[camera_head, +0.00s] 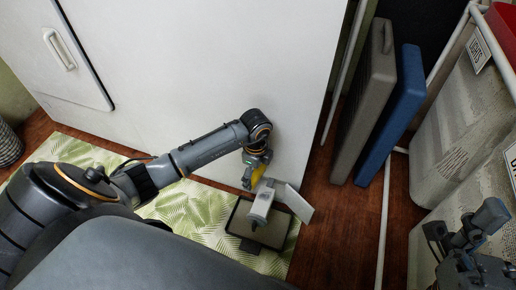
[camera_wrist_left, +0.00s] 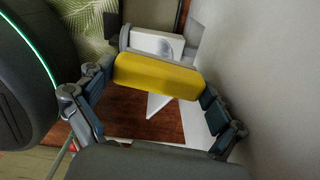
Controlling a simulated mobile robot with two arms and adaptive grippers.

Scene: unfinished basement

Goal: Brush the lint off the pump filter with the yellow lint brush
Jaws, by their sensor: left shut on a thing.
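My left gripper (camera_head: 256,175) is shut on the yellow lint brush (camera_wrist_left: 157,75), which lies between its two fingers in the left wrist view. The brush also shows as a small yellow patch in the head view (camera_head: 258,173). The pale pump filter (camera_head: 262,203) is just below and beside the brush, close to the white machine's lower wall. In the left wrist view a white part with a grey smudge (camera_wrist_left: 165,43) shows just beyond the brush; I cannot tell whether they touch. My right gripper (camera_head: 478,242) is at the lower right; its fingers are unclear.
A dark-rimmed tray (camera_head: 293,232) lies on the green leaf-patterned mat (camera_head: 180,205) below the filter. A white flap (camera_head: 299,204) stands open beside the filter. The white machine (camera_head: 190,70) walls off the back. Grey (camera_head: 365,95) and blue (camera_head: 396,110) folded panels stand right.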

